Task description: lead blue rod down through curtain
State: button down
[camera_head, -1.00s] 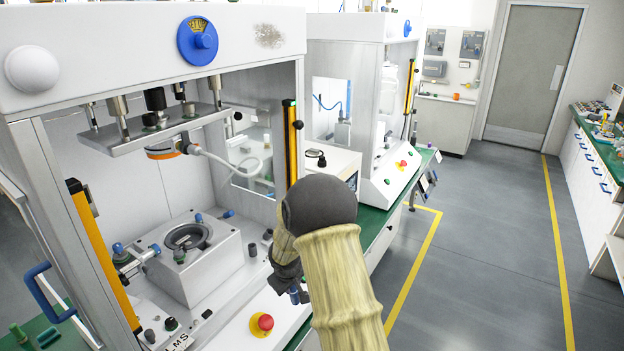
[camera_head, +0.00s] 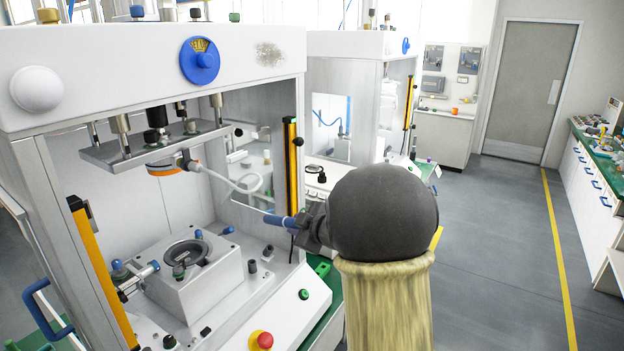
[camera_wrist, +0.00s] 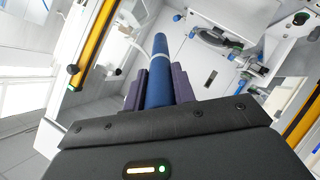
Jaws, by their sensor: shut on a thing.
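My gripper (camera_head: 302,224) is shut on the blue rod (camera_head: 279,220), which points left, toward the press opening. It is near the right yellow post (camera_head: 291,160) of the light curtain, at the front of the press. The left yellow post (camera_head: 102,272) stands at the opening's other side. In the wrist view the blue rod (camera_wrist: 158,90), with a pale band near its end, sticks out between the dark fingers of my gripper (camera_wrist: 158,88). A yellow post (camera_wrist: 93,42) shows to its left. I cannot tell whether the rod's tip is past the curtain plane.
Inside the press, a grey block with a round socket (camera_head: 190,275) sits below the raised metal plate (camera_head: 150,148). A white hose (camera_head: 225,180) hangs from the orange-ringed part. A red button (camera_head: 262,340) is on the front panel. Open floor (camera_head: 490,260) lies right.

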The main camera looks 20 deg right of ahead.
jog(key=s+r+n+y, duration=0.1)
jog(key=r, duration=0.2)
jog(key=s+r+n+t+y, duration=0.1)
jog(key=s+r, duration=0.1)
jog(key=r, duration=0.1)
jog(key=s+r+y, duration=0.1)
jog(key=r+y, duration=0.1)
jog(key=r, duration=0.2)
jog(key=shift+s+d+n+t, duration=0.15)
jog(key=shift+s+n+t, duration=0.1)
jog(key=shift+n+t, duration=0.15)
jog(key=s+r+n+y, duration=0.1)
jog(key=s+r+y, duration=0.2)
jog(key=s+r, duration=0.2)
jog(key=shift+s+a+r+n+y, duration=0.3)
jog(key=shift+a+r+n, duration=0.1)
jog(key=shift+r, duration=0.5)
jog(key=shift+w, duration=0.1)
jog(key=p+x, duration=0.3)
jog(key=x, duration=1.1)
jog(key=shift+f, duration=0.15)
notch_tip(320, 180, down, 9)
jog(key=b, duration=0.8)
